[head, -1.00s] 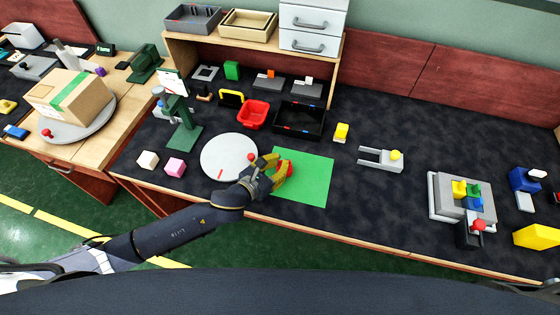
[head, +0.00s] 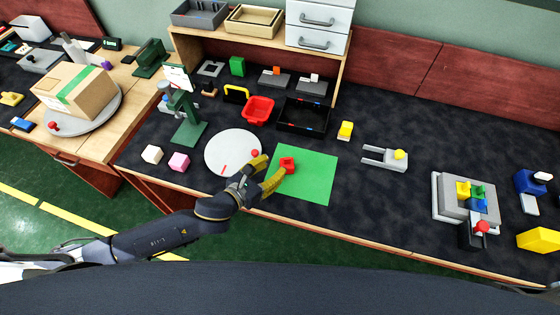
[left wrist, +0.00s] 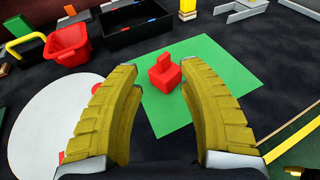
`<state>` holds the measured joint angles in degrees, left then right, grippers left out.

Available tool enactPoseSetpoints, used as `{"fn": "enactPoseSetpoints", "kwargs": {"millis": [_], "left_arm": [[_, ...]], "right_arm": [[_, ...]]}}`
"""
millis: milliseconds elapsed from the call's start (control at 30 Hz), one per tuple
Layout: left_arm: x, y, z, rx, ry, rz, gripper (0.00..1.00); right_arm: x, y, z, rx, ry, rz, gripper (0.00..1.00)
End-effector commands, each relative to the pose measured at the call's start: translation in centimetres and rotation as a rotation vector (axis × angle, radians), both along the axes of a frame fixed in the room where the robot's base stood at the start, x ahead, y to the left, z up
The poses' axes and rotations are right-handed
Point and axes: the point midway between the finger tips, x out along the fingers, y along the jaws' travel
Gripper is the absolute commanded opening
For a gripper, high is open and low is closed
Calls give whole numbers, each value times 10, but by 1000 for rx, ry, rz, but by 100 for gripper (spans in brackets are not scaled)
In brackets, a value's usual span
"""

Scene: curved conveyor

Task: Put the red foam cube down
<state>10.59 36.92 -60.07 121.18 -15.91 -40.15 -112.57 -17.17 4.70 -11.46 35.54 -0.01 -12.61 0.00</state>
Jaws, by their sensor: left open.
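The red foam cube (head: 288,165) sits on the green mat (head: 312,182), near its left edge. In the left wrist view the red cube (left wrist: 165,74) stands on the green mat (left wrist: 218,70) beyond my fingertips, with a small red piece on its top. My left gripper (head: 266,173) is open and empty. In the left wrist view its two yellow fingers (left wrist: 158,78) are spread apart, with the cube between and ahead of them, apart from both.
A white round disc (head: 232,153) with a red knob lies left of the mat. A red bin (head: 258,110) and a black tray (head: 303,117) stand behind. A grey forked fixture (head: 384,158) is to the right.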

Motion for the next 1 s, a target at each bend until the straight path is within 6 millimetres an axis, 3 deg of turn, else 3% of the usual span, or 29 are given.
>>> {"fn": "enactPoseSetpoints", "kwargs": {"millis": [200, 400, 1000], "left_arm": [[-26, 20, 10, 1, 1, 0, 40], [-40, 29, 15, 0, 0, 0, 40], [-44, 32, 17, 0, 0, 0, 40]], "right_arm": [[0, 0, 0, 0, 0, 0, 49], [0, 0, 0, 0, 0, 0, 49], [-1, 4, 0, 4, 0, -1, 49]]}}
